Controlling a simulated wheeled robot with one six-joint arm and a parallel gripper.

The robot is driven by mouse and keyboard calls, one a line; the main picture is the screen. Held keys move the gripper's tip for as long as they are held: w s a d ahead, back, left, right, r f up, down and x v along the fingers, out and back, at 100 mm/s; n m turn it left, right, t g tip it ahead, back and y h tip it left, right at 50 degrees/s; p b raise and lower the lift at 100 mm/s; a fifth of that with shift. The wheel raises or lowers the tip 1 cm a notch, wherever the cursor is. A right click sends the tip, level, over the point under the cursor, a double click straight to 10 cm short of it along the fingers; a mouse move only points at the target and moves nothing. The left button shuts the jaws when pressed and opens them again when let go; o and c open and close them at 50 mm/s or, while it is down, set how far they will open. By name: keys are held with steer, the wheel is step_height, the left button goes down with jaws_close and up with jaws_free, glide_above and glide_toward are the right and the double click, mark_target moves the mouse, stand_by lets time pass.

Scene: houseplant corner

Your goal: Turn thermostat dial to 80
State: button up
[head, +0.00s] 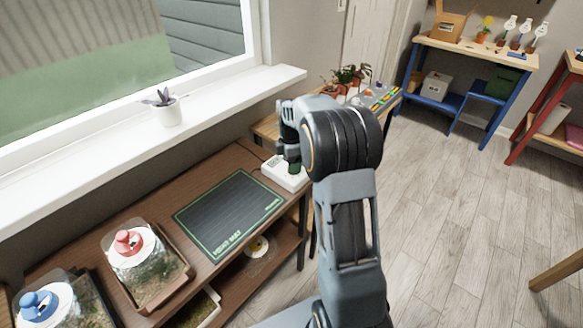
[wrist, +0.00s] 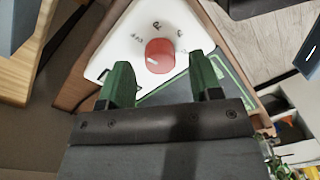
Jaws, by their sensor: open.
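The thermostat is a white box (head: 290,178) at the right end of the brown table in the head view, partly hidden by my arm. The wrist view shows its white face (wrist: 120,38) with a red round dial (wrist: 160,55). A short white pointer line on the dial points to the left side of the picture. Small dark markings curve around the dial, too small and tilted to read surely. My gripper (wrist: 160,74) is open, its green fingers apart on either side of the dial's near edge. I cannot tell whether they touch it. In the head view my gripper (head: 292,163) is above the thermostat.
A dark heat mat (head: 228,212) with a green border lies left of the thermostat. Terrarium containers with a red knob (head: 128,240) and a blue knob (head: 36,302) stand further left. A potted plant (head: 167,108) sits on the windowsill. The floor at right is largely open.

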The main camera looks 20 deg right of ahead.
steer(key=shift+f, duration=0.7)
steer(key=c, duration=0.9)
steer(key=shift+c, duration=0.2)
